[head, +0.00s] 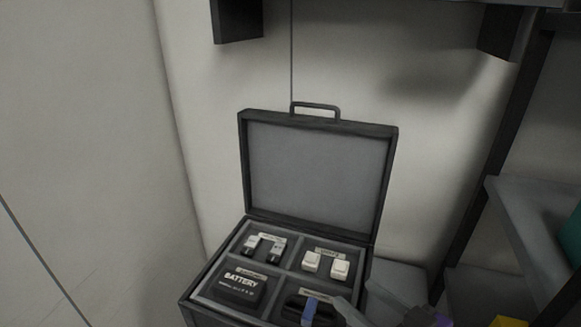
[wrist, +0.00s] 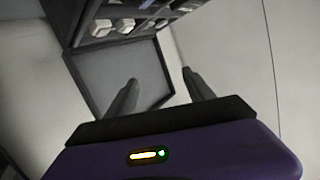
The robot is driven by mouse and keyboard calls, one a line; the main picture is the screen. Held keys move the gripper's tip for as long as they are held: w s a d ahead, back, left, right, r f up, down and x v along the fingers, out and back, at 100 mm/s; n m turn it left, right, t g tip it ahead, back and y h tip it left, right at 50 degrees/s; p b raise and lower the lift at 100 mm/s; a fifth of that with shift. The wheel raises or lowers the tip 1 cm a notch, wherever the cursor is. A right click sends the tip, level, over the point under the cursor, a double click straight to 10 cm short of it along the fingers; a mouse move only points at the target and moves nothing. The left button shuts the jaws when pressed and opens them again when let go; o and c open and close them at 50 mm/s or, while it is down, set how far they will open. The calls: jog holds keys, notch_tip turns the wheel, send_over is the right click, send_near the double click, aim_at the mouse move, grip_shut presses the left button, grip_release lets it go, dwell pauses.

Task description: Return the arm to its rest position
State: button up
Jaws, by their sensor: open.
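My gripper shows in the wrist view (wrist: 160,92) with its two fingers apart and nothing between them. In the head view a grey finger (head: 352,312) and a bit of purple show at the bottom edge, just right of the case's front compartments; most of the arm is out of view. The open case (head: 318,180) stands with its lid up against the wall. It also shows in the wrist view, where its lid (wrist: 120,75) lies behind the fingers.
The case holds a battery (head: 241,283), two white blocks (head: 325,264), a grey-and-black part (head: 264,247) and a dark item with a blue piece (head: 309,311), in separate compartments. A shelf rack (head: 530,235) stands right. A dark shelf (head: 237,20) overhangs above.

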jog(key=s+d+f+m+t+h+b, duration=0.3)
jog(key=s+d+f+m+t+h, duration=0.1)
jog(key=s+d+f+m+h, duration=0.4)
jog(key=s+f+n+g+b, duration=0.1)
jog(key=s+f+b, duration=0.2)
jog(key=s, duration=0.8)
jog(key=s+f+n+g+b, duration=0.1)
jog(key=s+f, duration=0.4)
jog(key=s, duration=0.7)
jog(key=shift+s+a+f+n+h+b, duration=0.15)
jog(key=shift+s+a+n+h+b, duration=0.25)
jog(key=shift+b, duration=0.7)
jog(key=shift+w+d, duration=0.1)
jog(key=shift+w, duration=0.05)
